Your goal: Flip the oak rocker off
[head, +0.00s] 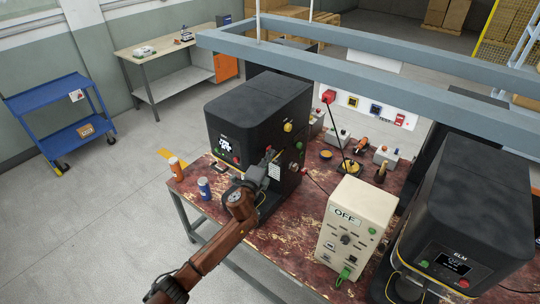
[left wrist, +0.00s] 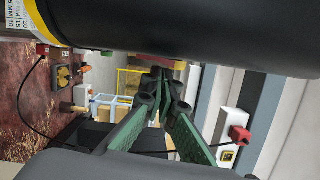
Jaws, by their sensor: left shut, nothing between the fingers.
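A black machine (head: 258,110) stands on the left of the worn red table, with a small screen and buttons on its front. A second black machine (head: 465,215), marked ELM, stands at the right. I cannot read the left machine's name or pick out the oak rocker. My brown left arm reaches up to the left machine's front right side. My left gripper (head: 268,160) is close to that side, but contact is unclear. In the left wrist view its green-padded fingers (left wrist: 163,78) are together and empty. My right gripper is out of view.
A cream box (head: 355,225) showing OFF stands between the machines. An orange bottle (head: 176,168) and a blue bottle (head: 205,188) stand at the table's left end. A blue-grey beam (head: 370,78) crosses above.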

